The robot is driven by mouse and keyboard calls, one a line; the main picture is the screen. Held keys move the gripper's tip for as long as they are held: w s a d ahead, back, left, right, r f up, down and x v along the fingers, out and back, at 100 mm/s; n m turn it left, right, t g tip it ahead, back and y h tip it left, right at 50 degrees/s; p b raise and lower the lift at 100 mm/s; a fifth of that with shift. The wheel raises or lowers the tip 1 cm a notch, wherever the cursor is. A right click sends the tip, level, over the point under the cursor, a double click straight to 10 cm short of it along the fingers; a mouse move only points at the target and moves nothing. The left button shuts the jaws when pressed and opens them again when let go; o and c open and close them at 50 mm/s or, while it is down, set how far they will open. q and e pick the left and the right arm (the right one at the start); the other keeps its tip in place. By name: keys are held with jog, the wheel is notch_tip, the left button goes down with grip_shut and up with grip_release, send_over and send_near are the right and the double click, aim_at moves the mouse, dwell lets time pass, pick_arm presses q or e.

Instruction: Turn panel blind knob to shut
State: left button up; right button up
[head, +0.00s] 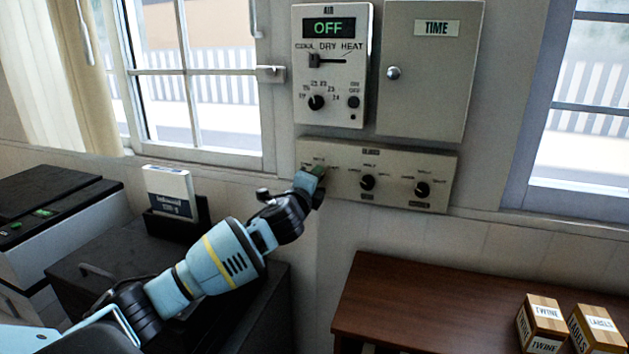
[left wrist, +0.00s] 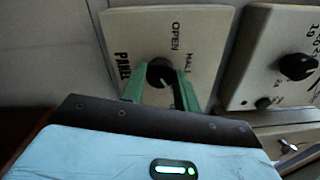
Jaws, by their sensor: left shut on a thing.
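The panel blind knob (left wrist: 159,71) is a round black knob on a cream control panel (left wrist: 207,48). The words PANEL, OPEN and HALF are printed around it. A pale pointer mark shows on the knob, but its exact setting is hard to read. My left gripper (left wrist: 160,88) has its green fingers on both sides of the knob, shut on it. In the head view my left gripper (head: 318,174) is at the left end of the wide blinds panel (head: 400,162) and hides this knob. My right gripper is not in view.
Two more black knobs, a middle one (head: 367,182) and a right one (head: 422,189), sit on the same panel. Above are the AIR control unit (head: 331,92) reading OFF and the TIME box (head: 425,80). A brown table (head: 420,290) with small boxes stands below.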

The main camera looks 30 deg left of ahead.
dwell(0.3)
pick_arm(q)
jog(key=o, duration=1)
jog(key=shift+c, duration=0.2)
jog(key=v, duration=0.8)
jog(key=shift+w, duration=0.1)
